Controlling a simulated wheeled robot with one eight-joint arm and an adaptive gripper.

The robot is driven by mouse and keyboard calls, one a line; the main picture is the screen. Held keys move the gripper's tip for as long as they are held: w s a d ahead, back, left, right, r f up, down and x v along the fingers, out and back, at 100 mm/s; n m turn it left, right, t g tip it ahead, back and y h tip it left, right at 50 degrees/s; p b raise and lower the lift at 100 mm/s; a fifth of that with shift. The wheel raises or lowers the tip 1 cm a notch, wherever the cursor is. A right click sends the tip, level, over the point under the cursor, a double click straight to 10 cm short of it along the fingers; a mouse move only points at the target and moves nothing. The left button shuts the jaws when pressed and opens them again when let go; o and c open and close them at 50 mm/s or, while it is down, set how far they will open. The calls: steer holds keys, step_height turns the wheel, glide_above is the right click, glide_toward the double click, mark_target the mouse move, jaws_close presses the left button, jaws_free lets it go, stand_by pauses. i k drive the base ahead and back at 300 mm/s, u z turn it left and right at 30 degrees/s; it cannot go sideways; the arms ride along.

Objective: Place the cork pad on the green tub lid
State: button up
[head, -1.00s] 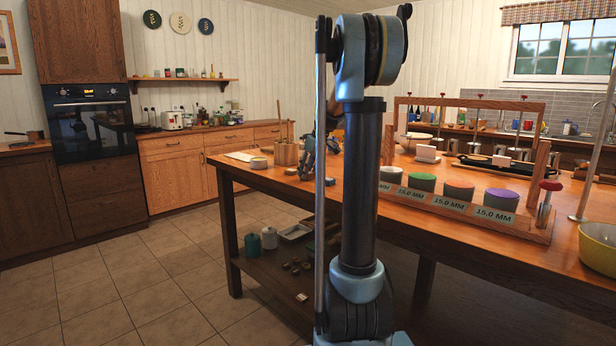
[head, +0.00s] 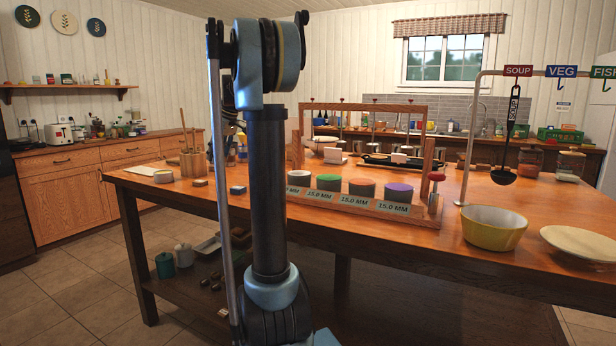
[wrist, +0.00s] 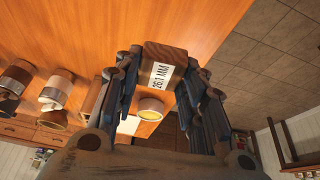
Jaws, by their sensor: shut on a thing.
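My gripper (wrist: 158,82) is shut on a brown block (wrist: 164,56) with a white label reading "26.1 MM", seen between its fingertips in the wrist view. I cannot tell for sure that this block is the cork pad. In the head view my own arm hides most of the gripper and the held block. The green tub lid (head: 329,179) is in a row of round tubs on a wooden stand, right of my arm, between a white lid and an orange-brown one. Its top looks bare.
A purple lid (head: 398,188) ends the row. A wooden frame with hooks (head: 368,108) stands over the stand's back. A yellow bowl (head: 494,228), a plate (head: 583,243) and a ladle rack are at right. Small blocks (head: 238,190) lie on the left of the table (head: 150,190).

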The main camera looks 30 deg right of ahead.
mark_target(329, 177)
steer(key=z, duration=0.1)
steer(key=k, duration=1.75)
steer(key=z, duration=0.5)
steer(key=i, duration=1)
